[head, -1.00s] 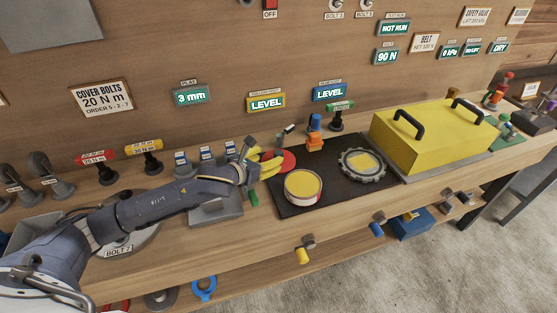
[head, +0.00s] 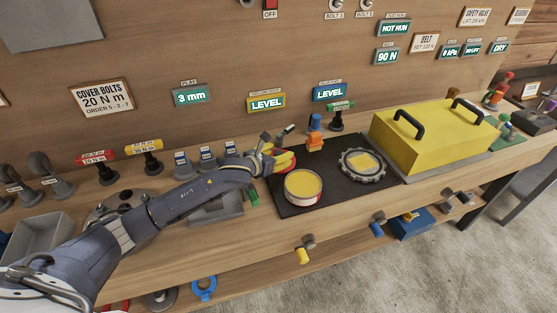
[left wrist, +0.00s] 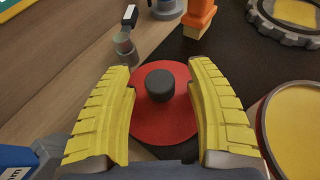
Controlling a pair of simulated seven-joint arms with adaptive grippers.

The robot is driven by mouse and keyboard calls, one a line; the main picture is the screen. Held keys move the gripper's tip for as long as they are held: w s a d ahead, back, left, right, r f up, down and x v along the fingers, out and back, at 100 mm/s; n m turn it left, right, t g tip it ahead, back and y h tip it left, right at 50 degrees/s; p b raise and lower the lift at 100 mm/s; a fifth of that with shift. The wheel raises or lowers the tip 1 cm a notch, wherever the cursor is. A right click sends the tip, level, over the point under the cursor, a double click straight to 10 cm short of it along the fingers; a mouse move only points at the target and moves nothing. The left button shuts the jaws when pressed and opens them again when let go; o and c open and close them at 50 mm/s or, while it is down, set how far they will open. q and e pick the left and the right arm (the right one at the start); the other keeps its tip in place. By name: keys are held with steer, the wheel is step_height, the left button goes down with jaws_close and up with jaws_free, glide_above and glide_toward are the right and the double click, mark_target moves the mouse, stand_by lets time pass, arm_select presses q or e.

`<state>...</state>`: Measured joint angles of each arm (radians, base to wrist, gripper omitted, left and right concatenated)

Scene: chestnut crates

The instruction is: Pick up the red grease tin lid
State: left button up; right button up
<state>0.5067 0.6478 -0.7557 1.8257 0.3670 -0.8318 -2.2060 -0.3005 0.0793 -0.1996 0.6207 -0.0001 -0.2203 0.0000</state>
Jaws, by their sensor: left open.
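The red grease tin lid (left wrist: 160,128) is a flat red disc with a dark round knob (left wrist: 160,85) on top. It lies at the left edge of the dark mat, and in the head view it is partly hidden by my left gripper (head: 279,157). In the left wrist view the yellow fingers of my left gripper (left wrist: 160,70) are open, one on each side of the knob, with gaps between. Whether the fingers touch the disc I cannot tell. The open tin with yellow grease (head: 303,186) stands to the right, close to the right finger (left wrist: 300,125). My right gripper is not in view.
An orange part (head: 315,141) and a dark toothed ring (head: 377,168) stand on the dark mat (head: 335,193). A yellow cover with black handles (head: 430,145) is to the right. A grey cylinder (left wrist: 125,48) is near the left fingertip. A row of blue-topped items stands behind my left arm.

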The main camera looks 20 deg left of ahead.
arm_select(q)
jaws_close()
stand_by(0.5)
